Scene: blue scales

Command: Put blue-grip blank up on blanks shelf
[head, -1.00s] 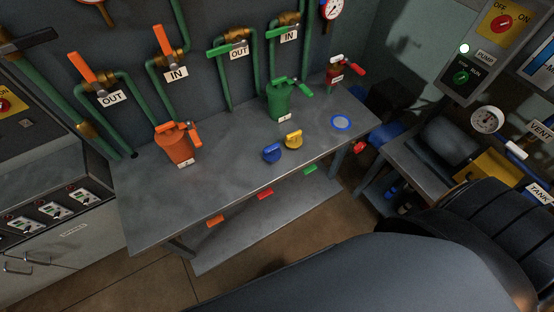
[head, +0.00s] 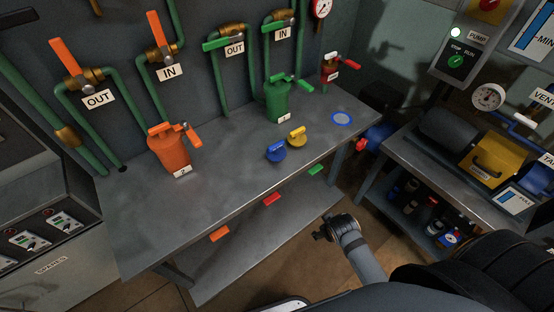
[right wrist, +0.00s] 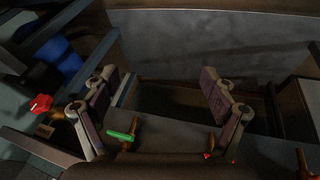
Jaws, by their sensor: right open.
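The blue-grip blank (head: 276,151) lies on the grey bench top, just left of a yellow-grip piece (head: 297,137). My right gripper (head: 325,230) is in front of the bench, lower and to the right of the blue-grip blank, and apart from it. In the right wrist view the jaws (right wrist: 160,85) are spread with nothing between them. The blue-grip blank is not clear in that view. A low shelf (head: 250,240) runs under the bench; I cannot tell whether it is the blanks shelf. My left gripper is out of view.
Orange (head: 219,233), red (head: 271,199) and green (head: 315,169) handles stick out along the bench front. An orange canister (head: 170,152) and a green canister (head: 277,102) stand behind. A blue ring (head: 341,119) marks the right end. The bench's front left is clear.

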